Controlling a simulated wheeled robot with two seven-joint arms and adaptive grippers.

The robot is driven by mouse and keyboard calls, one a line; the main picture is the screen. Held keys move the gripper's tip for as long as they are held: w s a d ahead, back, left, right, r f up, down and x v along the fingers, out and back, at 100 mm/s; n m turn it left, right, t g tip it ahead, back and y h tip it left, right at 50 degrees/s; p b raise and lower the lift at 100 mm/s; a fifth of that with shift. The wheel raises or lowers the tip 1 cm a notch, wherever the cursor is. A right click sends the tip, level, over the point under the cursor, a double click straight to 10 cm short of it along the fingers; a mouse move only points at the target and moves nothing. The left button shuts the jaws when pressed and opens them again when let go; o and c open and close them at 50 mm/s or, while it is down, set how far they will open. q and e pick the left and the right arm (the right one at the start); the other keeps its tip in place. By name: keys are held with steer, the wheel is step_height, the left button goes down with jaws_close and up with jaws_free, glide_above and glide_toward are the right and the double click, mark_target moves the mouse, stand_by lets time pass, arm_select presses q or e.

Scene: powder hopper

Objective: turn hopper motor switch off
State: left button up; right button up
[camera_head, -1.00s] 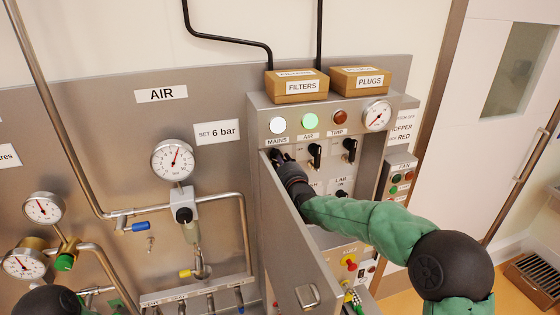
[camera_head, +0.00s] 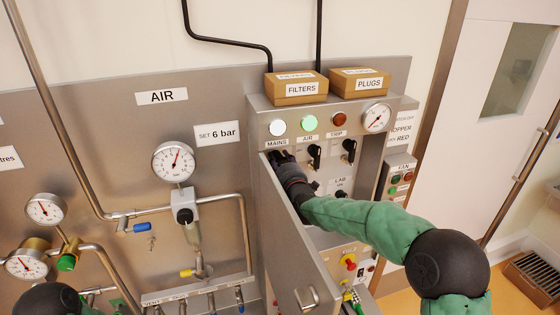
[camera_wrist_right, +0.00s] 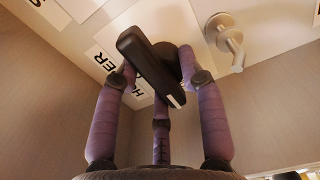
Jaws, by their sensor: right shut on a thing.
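A grey control cabinet (camera_head: 262,113) with an open door (camera_head: 290,235) stands at the centre of the head view. My right gripper (camera_head: 281,157) reaches behind the door to the panel, just below the MAINS label. In the right wrist view, my right gripper's fingers (camera_wrist_right: 158,80) are closed around a black switch handle (camera_wrist_right: 150,66). A white label (camera_wrist_right: 104,60) behind the handle is partly covered; the letters "PER" and "HO" show. In the head view the gripper hides most of this switch. My left gripper is out of view; only part of my left arm shows at the bottom left.
Black switches (camera_head: 314,156) and (camera_head: 349,150) sit right of the gripper. The white lamp (camera_head: 277,127) and green lamp (camera_head: 309,123) look lit; the red lamp (camera_head: 340,119) looks dark. A metal toggle (camera_wrist_right: 228,42) is close to the fingers. Boxes (camera_head: 296,87) stand on top.

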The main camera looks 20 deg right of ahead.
steer(key=shift+d+r, duration=0.2)
steer(key=shift+r, duration=0.45)
steer(key=o, duration=0.9)
steer(key=shift+a+f, duration=0.1)
steer(key=shift+f, duration=0.05)
steer(key=shift+f, duration=0.3)
steer(key=s, duration=1.2)
